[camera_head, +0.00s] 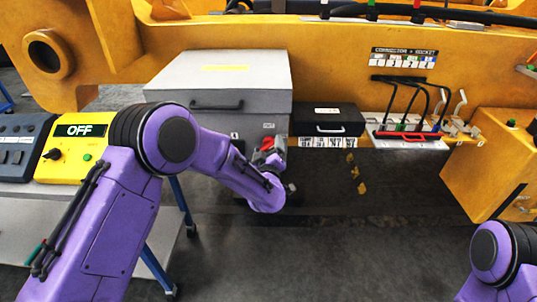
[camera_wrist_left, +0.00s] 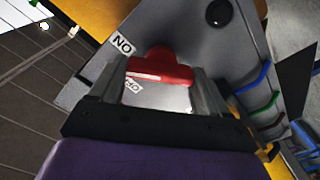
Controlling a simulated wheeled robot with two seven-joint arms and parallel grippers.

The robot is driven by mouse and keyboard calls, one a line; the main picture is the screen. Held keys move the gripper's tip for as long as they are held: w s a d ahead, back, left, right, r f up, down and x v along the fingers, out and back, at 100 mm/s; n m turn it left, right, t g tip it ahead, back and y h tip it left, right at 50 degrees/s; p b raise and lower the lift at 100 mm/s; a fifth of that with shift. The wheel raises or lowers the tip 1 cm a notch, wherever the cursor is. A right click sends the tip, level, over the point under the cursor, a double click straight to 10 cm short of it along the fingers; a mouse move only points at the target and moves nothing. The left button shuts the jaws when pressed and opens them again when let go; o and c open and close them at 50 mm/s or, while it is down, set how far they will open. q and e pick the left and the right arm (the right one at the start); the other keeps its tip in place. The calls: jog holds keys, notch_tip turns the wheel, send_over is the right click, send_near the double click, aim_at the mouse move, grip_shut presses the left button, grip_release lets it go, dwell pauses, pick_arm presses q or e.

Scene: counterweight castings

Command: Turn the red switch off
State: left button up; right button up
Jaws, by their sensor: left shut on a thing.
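The red switch (camera_head: 267,144) is on the front of a large grey box (camera_head: 222,75), small and partly hidden by my left gripper (camera_head: 272,155). In the left wrist view, the switch's rounded red handle (camera_wrist_left: 163,66) lies between the two fingers of my left gripper (camera_wrist_left: 158,84), which is shut on it. A white label (camera_wrist_left: 122,46) beside the handle shows the letters of ON upside down. A second label (camera_wrist_left: 132,85) is partly covered. My right arm shows at the lower right of the head view, its gripper out of frame.
A yellow box with an OFF display (camera_head: 80,131) and a dark control panel (camera_head: 20,145) stand at the left. A black case (camera_head: 327,121) is right of the grey box. A tray with cables and levers (camera_head: 405,133) lies further right. Yellow machinery runs behind. The front floor is clear.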

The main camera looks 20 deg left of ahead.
pick_arm(q)
jog(key=n+b, duration=0.1)
jog(key=n, duration=0.1)
jog(key=n+b, duration=0.1)
jog(key=b, duration=0.1)
jog(key=n+b, duration=0.1)
jog(key=n, duration=0.1)
jog(key=shift+a+f+n, duration=0.1)
jog(key=shift+f+n, duration=0.15)
jog(key=shift+n, duration=0.05)
jog(key=n+b, duration=0.2)
jog(key=n, duration=0.1)
jog(key=shift+b, duration=0.35)
jog(key=shift+r+n+b, duration=0.15)
jog(key=shift+n+b, duration=0.55)
jog(key=shift+n, duration=0.2)
jog(key=o, duration=1)
jog(key=shift+s, duration=0.1)
